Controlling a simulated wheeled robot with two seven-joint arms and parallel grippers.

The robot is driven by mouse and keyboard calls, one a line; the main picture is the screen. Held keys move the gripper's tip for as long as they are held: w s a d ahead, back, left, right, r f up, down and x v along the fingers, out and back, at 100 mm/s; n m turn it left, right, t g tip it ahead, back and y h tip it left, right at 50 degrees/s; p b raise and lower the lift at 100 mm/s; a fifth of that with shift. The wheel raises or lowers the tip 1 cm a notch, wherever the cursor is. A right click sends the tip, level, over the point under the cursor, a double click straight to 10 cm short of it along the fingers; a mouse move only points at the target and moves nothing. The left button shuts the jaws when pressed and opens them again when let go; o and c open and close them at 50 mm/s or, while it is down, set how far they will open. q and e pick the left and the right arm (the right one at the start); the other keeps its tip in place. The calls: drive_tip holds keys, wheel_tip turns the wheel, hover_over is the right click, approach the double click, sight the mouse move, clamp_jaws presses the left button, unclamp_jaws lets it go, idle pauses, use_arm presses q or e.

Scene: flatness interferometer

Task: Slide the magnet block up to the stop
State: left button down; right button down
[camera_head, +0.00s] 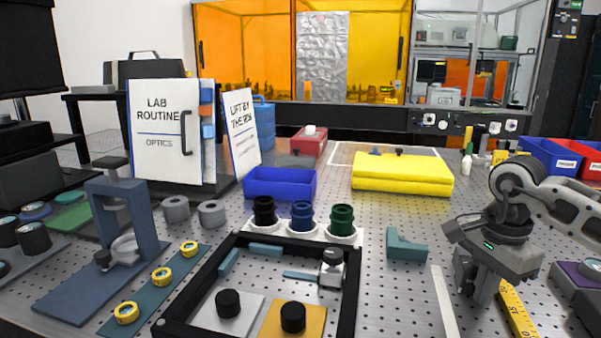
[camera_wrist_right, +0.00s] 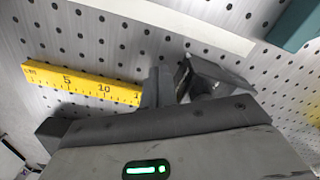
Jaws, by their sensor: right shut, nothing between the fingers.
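My right gripper (camera_head: 476,288) points down over the perforated table at the right, its fingers shut with nothing held. In the right wrist view its fingertips (camera_wrist_right: 168,84) are close together beside a yellow ruler. A small grey block with a round knob (camera_head: 332,268), which looks like the magnet block, sits at the right inside a black frame, well left of the gripper. A teal L-shaped piece (camera_head: 405,245), possibly the stop, stands on the table between frame and gripper. Its edge also shows in the wrist view (camera_wrist_right: 294,24). My left gripper is not in view.
The yellow ruler (camera_head: 517,310) and a pale strip (camera_head: 444,300) lie near the right gripper. The black frame (camera_head: 349,308) holds plates with black knobs. A yellow folded cloth (camera_head: 402,174) and blue bin (camera_head: 280,184) stand behind. Bare table lies right of the teal piece.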

drive_tip(key=shift+w+d+r, duration=0.1)
drive_tip(key=shift+w+d, duration=0.1)
drive_tip(key=shift+w, duration=0.75)
idle(0.6)
drive_tip(key=shift+s, duration=0.15)
drive_tip(key=shift+s+a, duration=0.2)
drive_tip(key=shift+s, duration=0.35)
wheel_tip(320, 180, up, 7)
drive_tip(key=p, duration=0.5)
drive_tip(key=shift+p, duration=0.35)
